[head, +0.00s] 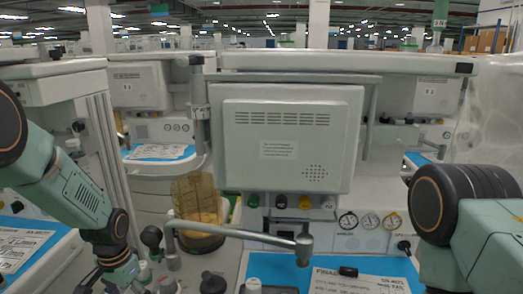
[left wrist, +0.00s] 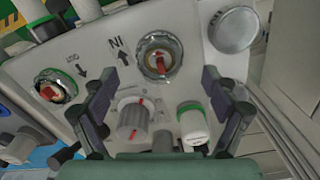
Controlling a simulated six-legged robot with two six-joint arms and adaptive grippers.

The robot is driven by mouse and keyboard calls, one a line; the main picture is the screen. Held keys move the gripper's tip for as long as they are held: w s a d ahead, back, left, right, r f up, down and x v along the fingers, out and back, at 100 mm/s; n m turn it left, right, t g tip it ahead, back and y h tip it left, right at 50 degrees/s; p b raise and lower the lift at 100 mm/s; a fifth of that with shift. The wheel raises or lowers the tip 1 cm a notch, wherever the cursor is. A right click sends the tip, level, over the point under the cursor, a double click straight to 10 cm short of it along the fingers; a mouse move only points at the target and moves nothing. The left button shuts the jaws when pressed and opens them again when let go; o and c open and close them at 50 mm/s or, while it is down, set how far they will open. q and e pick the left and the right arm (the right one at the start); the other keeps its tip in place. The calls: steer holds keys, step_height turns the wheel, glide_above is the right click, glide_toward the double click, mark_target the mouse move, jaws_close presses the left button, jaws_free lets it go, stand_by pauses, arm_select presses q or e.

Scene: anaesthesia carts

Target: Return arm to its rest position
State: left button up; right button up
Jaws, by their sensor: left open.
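My left arm (head: 72,190) comes in from the left in the head view and reaches down to the cart at the lower left. Its gripper shows in the left wrist view (left wrist: 155,82) with two dark fingers wide apart and nothing between them held. Beyond the fingers is a pale panel (left wrist: 112,70) with a grey knob with a red mark (left wrist: 132,120), a white knob with a green ring (left wrist: 192,125) and two round gauges with red parts (left wrist: 160,57). My right arm (head: 450,205) shows at the right; its gripper is out of view.
A grey monitor back (head: 285,140) stands in the middle, with a jointed metal bar (head: 250,237) below it. A blue sheet with a white paper (head: 330,270) lies at the front. Other carts stand behind.

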arm_select(q)
steer(key=shift+m, duration=0.6)
